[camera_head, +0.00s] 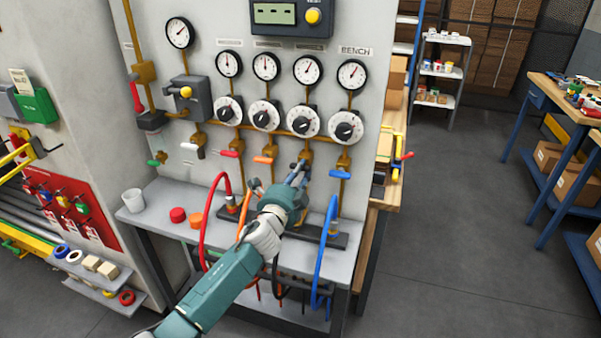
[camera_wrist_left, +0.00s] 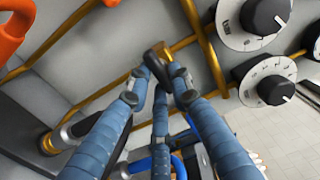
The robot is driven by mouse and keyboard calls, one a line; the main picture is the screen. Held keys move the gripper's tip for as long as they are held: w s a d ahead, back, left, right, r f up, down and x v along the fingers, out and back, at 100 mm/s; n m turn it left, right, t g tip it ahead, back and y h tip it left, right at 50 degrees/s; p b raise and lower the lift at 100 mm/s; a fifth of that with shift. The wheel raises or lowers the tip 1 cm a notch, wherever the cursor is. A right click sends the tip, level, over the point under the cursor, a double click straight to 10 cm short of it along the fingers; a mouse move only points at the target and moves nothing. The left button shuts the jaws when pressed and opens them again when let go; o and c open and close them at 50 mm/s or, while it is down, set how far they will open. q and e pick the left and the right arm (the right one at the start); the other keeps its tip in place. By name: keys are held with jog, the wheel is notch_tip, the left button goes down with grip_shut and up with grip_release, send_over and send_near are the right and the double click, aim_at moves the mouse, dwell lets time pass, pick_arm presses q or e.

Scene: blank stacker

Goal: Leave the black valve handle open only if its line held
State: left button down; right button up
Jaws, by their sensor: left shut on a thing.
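The black valve handle (camera_wrist_left: 157,66) sits on a brass pipe. In the head view only a dark bit of the handle shows above my fingers. My left gripper (camera_wrist_left: 160,82) has its blue fingers closed around the handle; in the head view the gripper (camera_head: 297,175) reaches up to it from below. The gauge (camera_head: 308,69) on that line has its needle tilted up to the right. Below it is a white dial with a black knob (camera_head: 303,121). My right gripper is not in view.
Beside it are the orange handle (camera_head: 263,160) and blue handle (camera_head: 341,173); the red handle (camera_head: 230,154) is further left. A red hose (camera_head: 204,230) and blue hose (camera_head: 323,255) hang at the bench (camera_head: 160,222). A display box (camera_head: 275,14) is above. Floor at right is clear.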

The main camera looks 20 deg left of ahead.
pick_arm(q)
jog(key=shift+f, duration=0.15)
jog(key=c, duration=1.6)
grip_release()
jog(key=shift+s, duration=0.1)
jog(key=s, duration=1.2)
jog(key=shift+a, duration=0.2)
jog(key=shift+w, duration=0.1)
